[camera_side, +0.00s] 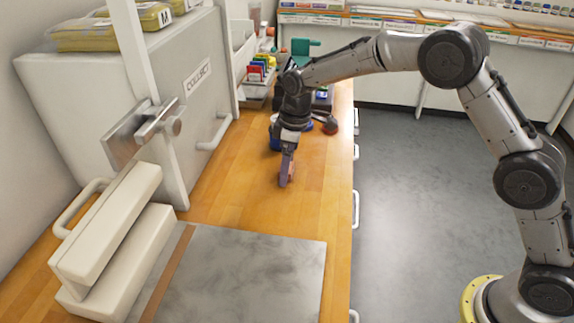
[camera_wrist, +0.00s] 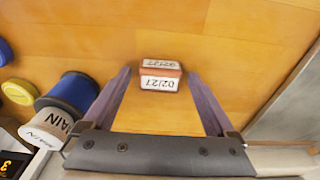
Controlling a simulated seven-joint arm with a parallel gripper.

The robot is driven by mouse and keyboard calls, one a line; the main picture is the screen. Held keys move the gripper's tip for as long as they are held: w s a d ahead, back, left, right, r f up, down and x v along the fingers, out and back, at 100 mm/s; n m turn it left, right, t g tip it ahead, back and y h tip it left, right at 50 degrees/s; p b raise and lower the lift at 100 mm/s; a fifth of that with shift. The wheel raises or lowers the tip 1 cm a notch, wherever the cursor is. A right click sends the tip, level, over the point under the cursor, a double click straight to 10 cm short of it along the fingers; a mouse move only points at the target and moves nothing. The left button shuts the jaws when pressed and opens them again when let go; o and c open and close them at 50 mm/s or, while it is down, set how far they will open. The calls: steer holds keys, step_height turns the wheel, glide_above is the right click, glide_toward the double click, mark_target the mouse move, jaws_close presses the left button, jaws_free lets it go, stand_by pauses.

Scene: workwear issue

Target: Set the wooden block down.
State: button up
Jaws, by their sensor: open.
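My gripper (camera_wrist: 158,74) is open, with one finger on each side of the block near the fingertips and bare counter showing between each finger and the block. In the side view my gripper (camera_side: 285,182) points down, low over the counter. The block is hidden there behind the fingers.
On the wooden counter (camera_side: 240,200), a blue cylinder (camera_wrist: 73,91) and a white roll marked MAIN (camera_wrist: 47,127) lie left of my gripper in the wrist view. A grey mat (camera_side: 255,265) covers the near counter. A cream cabinet (camera_side: 150,85) stands left. Counter around the block is clear.

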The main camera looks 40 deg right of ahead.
mark_target(293, 167)
step_height(293, 167, up, 12)
steer(key=s+d, duration=0.1)
stand_by(0.4)
steer(key=s+d+r+m+t, duration=0.15)
steer(key=s+d+r, duration=0.3)
steer(key=s, duration=0.45)
steer(key=s+d+r+m+t, duration=0.1)
steer(key=s+d+r+m, duration=0.2)
steer(key=s+r, duration=0.35)
steer(key=s+d+f+m, duration=0.1)
steer(key=s+f, duration=0.1)
steer(key=s, duration=0.4)
steer(key=s+d+f+m+t, duration=0.1)
steer(key=s+f+m, duration=0.1)
steer(key=s, duration=0.5)
steer(key=s+d+f+m+t+h, duration=0.1)
steer(key=s+d+f, duration=0.1)
steer(key=s, duration=0.5)
steer(key=shift+f, duration=0.8)
steer(key=shift+d+m, duration=0.1)
steer(key=shift+m, duration=0.15)
